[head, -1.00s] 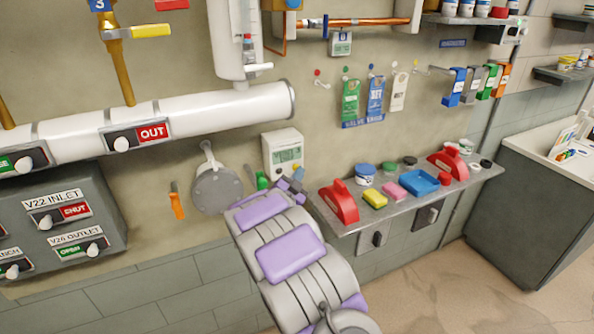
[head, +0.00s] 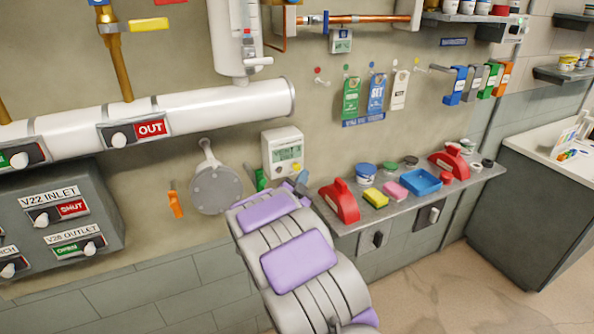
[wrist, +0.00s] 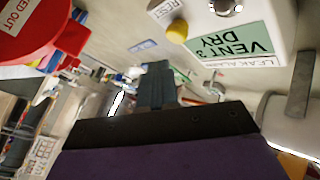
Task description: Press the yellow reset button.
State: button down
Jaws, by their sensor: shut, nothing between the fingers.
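The yellow button (head: 297,167) is on the lower right of a white wall box (head: 271,150), below its green display. In the wrist view the scene is upside down. There the yellow button (wrist: 177,31) is beside a partly cut-off label, and the green display (wrist: 235,46) reads "VENT 3 DRY". My gripper (wrist: 157,68) is shut and empty, its dark fingers pointing ahead, below and left of the button in the picture. In the head view my gripper (head: 301,179) is just below the box. A gap to the button shows in the wrist view.
A metal shelf (head: 345,226) at right holds a red lockout device (head: 340,202), a yellow sponge (head: 375,198) and a blue tray (head: 421,182). A round grey plate (head: 216,190) and an orange-handled tool (head: 175,204) hang left of the box.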

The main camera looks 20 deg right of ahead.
jog(key=s+b, duration=0.1)
jog(key=s, duration=0.3)
dwell(0.5)
